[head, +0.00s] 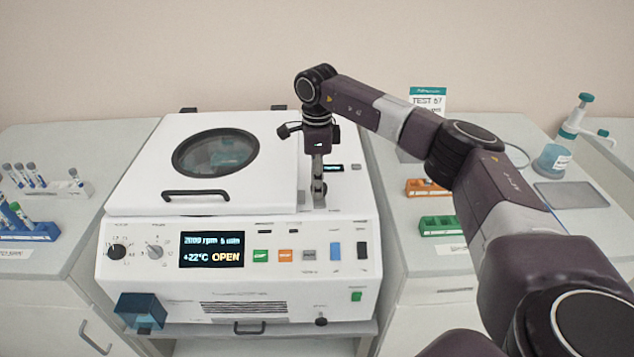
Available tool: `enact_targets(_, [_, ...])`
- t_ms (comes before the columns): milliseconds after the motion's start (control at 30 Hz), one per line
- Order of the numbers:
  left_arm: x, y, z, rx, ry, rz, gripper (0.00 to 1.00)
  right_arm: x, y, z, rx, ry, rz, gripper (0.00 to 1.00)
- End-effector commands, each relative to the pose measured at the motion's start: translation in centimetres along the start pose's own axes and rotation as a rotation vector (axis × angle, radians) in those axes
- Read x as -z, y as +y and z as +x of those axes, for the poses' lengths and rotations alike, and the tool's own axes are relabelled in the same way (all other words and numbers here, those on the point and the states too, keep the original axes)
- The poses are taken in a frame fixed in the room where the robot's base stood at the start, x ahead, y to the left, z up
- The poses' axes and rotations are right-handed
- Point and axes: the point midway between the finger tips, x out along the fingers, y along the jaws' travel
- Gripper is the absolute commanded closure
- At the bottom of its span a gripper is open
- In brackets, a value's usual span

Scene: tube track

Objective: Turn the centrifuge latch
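The white centrifuge (150,285) stands in the middle of the head view. Its lid (275,150), with a round dark window (216,152) and a black handle (195,195), lies down flat. The display (212,249) reads "2000 rpm 5 min", "+22°C" and "OPEN". My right gripper (318,182) points down at the top panel, just right of the lid. Its narrow fingers are seen edge-on, so I cannot tell whether they are open or shut. The latch is not clearly visible; the fingers cover that spot. My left gripper is not in view.
An orange rack (425,187), a green rack (440,225), a "TEST 57" box (428,97) and a blue bottle (553,160) stand on the right counter. My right arm spans the right side.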

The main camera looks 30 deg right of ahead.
Motion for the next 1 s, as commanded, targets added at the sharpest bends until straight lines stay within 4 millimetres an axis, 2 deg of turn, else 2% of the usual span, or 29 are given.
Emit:
enact_targets(33, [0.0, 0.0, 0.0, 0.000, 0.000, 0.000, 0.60, 0.0, -0.1, -0.2, 0.005, -0.001, 0.000, 0.64])
enact_targets(167, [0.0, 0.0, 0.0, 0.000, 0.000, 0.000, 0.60, 0.0, -0.1, -0.1, 0.003, -0.001, 0.001, 0.52])
enact_targets(433, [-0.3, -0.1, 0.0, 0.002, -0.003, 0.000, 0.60, 0.0, -0.1, -0.2, 0.002, 0.000, 0.001, 0.52])
enact_targets(533, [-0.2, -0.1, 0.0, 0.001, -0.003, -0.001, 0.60, 0.0, -0.1, -0.9, 0.004, -0.001, 0.001, 0.52])
enact_targets(667, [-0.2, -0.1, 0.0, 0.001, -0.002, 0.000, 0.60, 0.0, -0.1, -3.1, 0.006, -0.002, 0.002, 0.52])
enact_targets(1000, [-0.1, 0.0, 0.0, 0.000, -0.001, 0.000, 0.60, 0.0, -0.1, -10.0, 0.004, -0.003, 0.002, 0.52])
